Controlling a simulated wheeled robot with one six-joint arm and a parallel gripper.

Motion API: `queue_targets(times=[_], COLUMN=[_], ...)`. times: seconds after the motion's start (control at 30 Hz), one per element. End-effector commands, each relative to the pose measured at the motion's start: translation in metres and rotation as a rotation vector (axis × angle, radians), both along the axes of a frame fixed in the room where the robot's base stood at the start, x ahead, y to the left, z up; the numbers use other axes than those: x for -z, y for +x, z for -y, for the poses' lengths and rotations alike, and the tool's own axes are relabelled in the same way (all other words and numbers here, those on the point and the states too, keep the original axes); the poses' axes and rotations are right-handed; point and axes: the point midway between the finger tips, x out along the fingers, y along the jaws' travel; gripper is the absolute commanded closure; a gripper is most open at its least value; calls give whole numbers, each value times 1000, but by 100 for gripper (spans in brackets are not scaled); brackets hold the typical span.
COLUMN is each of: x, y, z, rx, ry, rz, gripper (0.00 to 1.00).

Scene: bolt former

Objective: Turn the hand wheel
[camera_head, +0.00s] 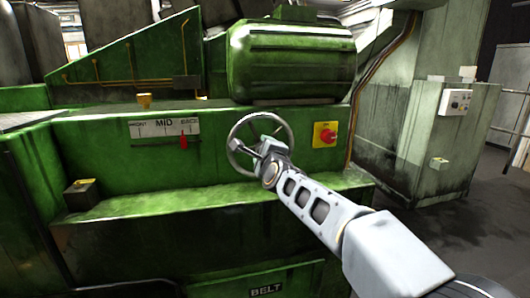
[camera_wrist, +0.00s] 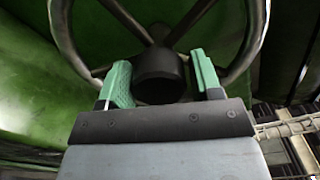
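The hand wheel (camera_head: 234,152) is a grey metal ring with spokes on the front of the green machine. In the wrist view its rim (camera_wrist: 259,30) and dark round hub (camera_wrist: 160,72) fill the upper part. My gripper (camera_wrist: 162,84) has two green-padded fingers, spread apart with the hub between and beyond them. I cannot tell whether either finger touches the hub or a spoke. In the head view my gripper (camera_head: 268,150) is at the wheel's lower right, and my arm hides part of the rim.
A scale marked MID (camera_head: 164,127) with a red pointer (camera_head: 184,141) is left of the wheel. A red knob on a yellow plate (camera_head: 326,134) is close on the right. A green ledge (camera_head: 190,205) juts out below. A grey control cabinet (camera_head: 440,135) stands at right, with open floor before it.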

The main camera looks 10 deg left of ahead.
Motion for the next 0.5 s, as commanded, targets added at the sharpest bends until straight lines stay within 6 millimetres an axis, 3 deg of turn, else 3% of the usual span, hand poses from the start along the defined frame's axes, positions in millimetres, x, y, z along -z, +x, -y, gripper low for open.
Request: queue_targets(times=[0.17, 0.5], x=[1, 1], y=[0, -7], z=[1, 3], rx=[2, 1], ry=[-1, -1], rz=[-2, -1], gripper=[25, 25])
